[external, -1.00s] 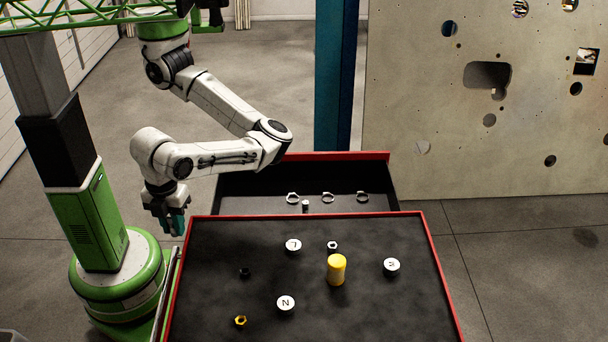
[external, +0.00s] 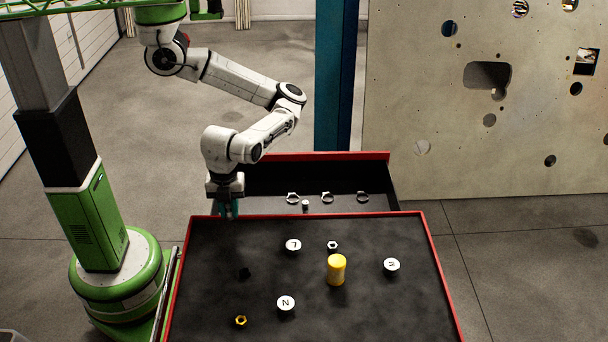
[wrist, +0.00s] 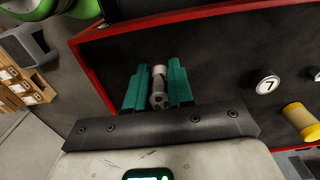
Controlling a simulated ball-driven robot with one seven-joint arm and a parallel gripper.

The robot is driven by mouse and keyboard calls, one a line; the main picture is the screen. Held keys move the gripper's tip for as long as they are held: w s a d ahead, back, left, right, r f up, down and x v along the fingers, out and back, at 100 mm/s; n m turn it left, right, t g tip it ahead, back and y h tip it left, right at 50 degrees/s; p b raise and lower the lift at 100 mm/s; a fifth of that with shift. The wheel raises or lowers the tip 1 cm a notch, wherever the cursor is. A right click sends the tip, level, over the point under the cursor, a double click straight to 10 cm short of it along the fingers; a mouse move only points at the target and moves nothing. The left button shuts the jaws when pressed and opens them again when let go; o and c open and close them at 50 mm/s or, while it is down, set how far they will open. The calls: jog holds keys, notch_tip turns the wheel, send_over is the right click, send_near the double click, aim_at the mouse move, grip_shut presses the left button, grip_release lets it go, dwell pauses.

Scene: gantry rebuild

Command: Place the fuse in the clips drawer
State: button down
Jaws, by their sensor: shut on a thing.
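My gripper (external: 228,208) hangs over the back left edge of the black table top, close to the left end of the open drawer. In the wrist view, its teal fingers (wrist: 158,90) are shut on the fuse (wrist: 159,84), a small pale cylinder with metal-looking ends. The fuse cannot be made out in the external view. The drawer (external: 318,180) stands open behind the table, black inside with a red back edge. Ring-shaped clips (external: 327,198) lie in a row in it, and a small white-topped piece (external: 305,205) stands in front of them.

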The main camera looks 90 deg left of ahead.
jog(key=shift+n, duration=0.7)
jog(key=s+a+f, duration=0.2)
jog(key=a, duration=0.3)
jog(key=s+a+f, duration=0.2)
jog(key=s+a, duration=0.1)
jog(key=a, duration=0.3)
jog(key=s+a+f+p, duration=0.1)
jog(key=s+a+f, duration=0.1)
jog(key=a, duration=0.4)
jog(key=shift+s+a, duration=0.2)
jog(key=shift+s, duration=0.45)
jog(key=w+f+b, duration=0.1)
jog(key=w+f, duration=0.2)
jog(key=w, duration=0.1)
jog(key=w+d+f+b, duration=0.1)
jog(key=w+f+b, duration=0.1)
jog(key=w, duration=0.2)
jog(key=w+d+f+b, duration=0.1)
jog(key=w+f+b, duration=0.1)
jog(key=w+f, duration=0.1)
jog(key=shift+w+d+f, duration=0.25)
jog(key=shift+w+f, duration=0.05)
jog(key=shift+w, duration=0.15)
jog(key=shift+w+d+f, duration=0.15)
jog(key=shift+w+f, duration=0.4)
jog(key=shift+f, duration=1.65)
